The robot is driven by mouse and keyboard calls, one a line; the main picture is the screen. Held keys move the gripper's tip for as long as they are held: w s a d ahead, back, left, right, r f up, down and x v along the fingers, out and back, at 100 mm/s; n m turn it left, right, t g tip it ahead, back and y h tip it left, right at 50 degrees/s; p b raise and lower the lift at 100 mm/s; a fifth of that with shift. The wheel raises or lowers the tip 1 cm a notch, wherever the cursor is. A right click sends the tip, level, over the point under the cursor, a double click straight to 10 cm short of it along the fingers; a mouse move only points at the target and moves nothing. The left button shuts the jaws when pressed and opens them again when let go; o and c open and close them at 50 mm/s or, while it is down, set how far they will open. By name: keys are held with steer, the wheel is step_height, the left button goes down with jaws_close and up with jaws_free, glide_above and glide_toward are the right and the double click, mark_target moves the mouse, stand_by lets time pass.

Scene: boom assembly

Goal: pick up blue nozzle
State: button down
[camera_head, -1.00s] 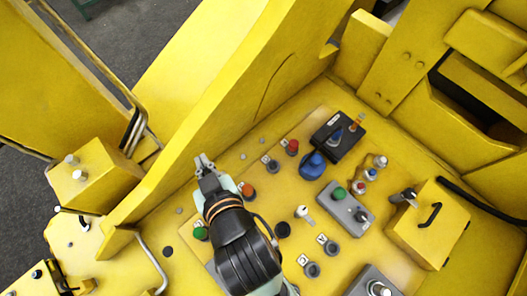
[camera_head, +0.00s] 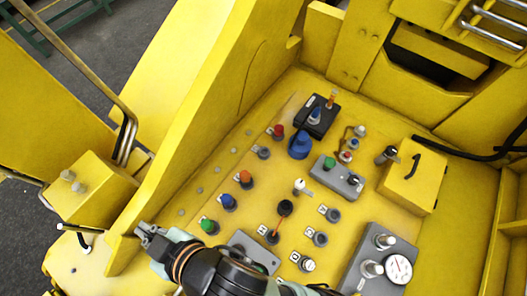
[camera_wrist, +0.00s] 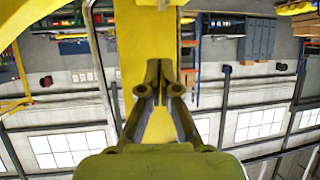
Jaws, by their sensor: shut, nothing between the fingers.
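Several blue parts stand on the yellow panel (camera_head: 262,190) in the head view, and I cannot tell which one is the nozzle. A small blue knob (camera_head: 228,202) sits at the left, between a green and an orange one. A larger blue piece (camera_head: 300,145) stands further back, and a small blue piece (camera_head: 316,114) is on a black box. My gripper (camera_head: 143,232) is at the lower left, by the yellow side wall, apart from all of them. It is shut and empty; the wrist view also shows its fingers (camera_wrist: 158,78) together.
Other knobs, such as the green (camera_head: 208,226) and orange (camera_head: 246,179) ones, crowd the panel. A grey box with a gauge (camera_head: 398,267) is at lower right. The tall yellow side wall (camera_head: 205,120) rises left of the panel. The wrist view faces windows, shelves and a yellow beam.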

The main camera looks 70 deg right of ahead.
stand_by(0.3)
steer(key=c, duration=0.7)
jaws_free()
steer(key=shift+o, duration=0.2)
